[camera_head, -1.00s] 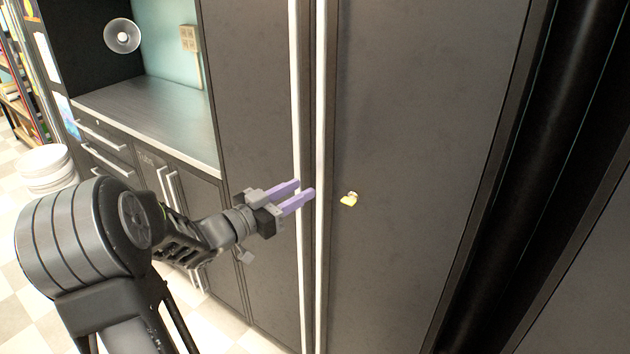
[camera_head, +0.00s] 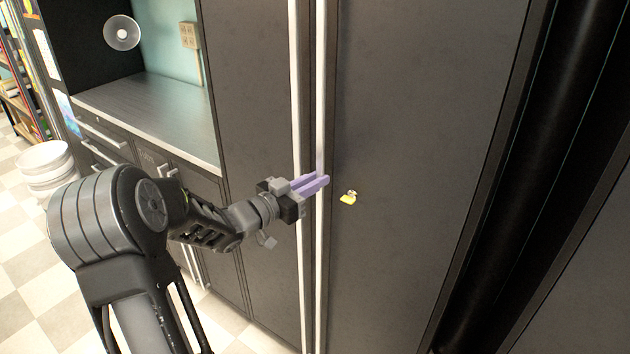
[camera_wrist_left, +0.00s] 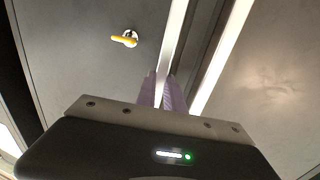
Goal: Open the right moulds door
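The right moulds door (camera_head: 420,120) is a tall dark grey cabinet door, and it looks closed. Its long white vertical handle (camera_head: 320,270) runs along its left edge. My left gripper (camera_head: 320,182) is at this handle, with its purple fingers close together on either side of the bar. In the left wrist view the handle (camera_wrist_left: 174,45) runs down between the two fingers (camera_wrist_left: 160,92), with little gap. A small yellow lock or key piece (camera_head: 349,198) sits on the door just right of the fingers. My right gripper is not in view.
The left door (camera_head: 250,100) is closed, and its white handle (camera_head: 296,80) runs close beside the right one. A counter (camera_head: 150,110) with drawers is at the left. White stacked round items (camera_head: 45,165) stand on the floor. A dark column (camera_head: 560,140) is at the right.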

